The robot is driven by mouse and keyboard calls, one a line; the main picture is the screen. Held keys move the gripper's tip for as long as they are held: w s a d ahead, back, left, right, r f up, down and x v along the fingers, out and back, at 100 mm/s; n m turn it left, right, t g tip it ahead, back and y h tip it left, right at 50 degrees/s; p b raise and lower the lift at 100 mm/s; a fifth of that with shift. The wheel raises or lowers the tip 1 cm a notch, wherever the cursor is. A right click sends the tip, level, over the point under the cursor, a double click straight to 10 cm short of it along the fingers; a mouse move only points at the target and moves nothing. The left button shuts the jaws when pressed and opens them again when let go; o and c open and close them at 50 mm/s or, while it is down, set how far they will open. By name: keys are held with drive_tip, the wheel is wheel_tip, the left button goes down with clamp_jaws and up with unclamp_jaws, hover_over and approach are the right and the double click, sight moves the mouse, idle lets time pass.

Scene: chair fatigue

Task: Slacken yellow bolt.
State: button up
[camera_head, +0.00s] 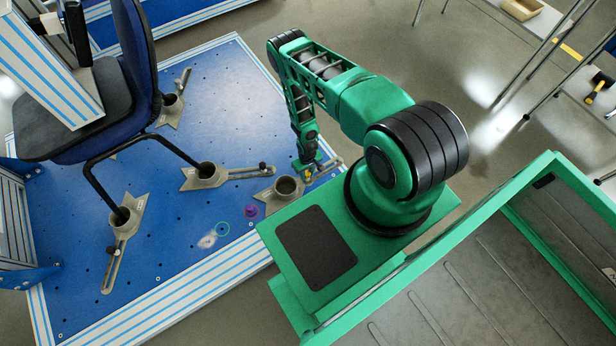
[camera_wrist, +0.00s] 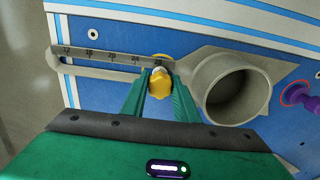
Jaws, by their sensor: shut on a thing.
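The yellow bolt (camera_wrist: 159,84) sits at the slot of a grey clamp (camera_wrist: 205,80) with a ruled scale and a round cup, in the wrist view. My gripper (camera_wrist: 160,92) is shut on the yellow bolt, with one green finger on each side of it. In the head view my gripper (camera_head: 307,178) is low over the blue platform's near right edge, beside the same clamp (camera_head: 277,190). The bolt there is mostly hidden by my gripper.
A blue chair (camera_head: 148,60) stands with its legs in other grey clamps (camera_head: 206,176) on the blue platform (camera_head: 185,240). A purple bolt (camera_head: 251,211) is left of the clamp and also shows in the wrist view (camera_wrist: 299,98). A tool table (camera_head: 545,35) stands at upper right.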

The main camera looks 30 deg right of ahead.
drive_tip(key=n, duration=0.4)
idle(0.4)
drive_tip(key=n, duration=0.4)
drive_tip(key=o, duration=1.1)
drive_tip(key=shift+c, duration=0.2)
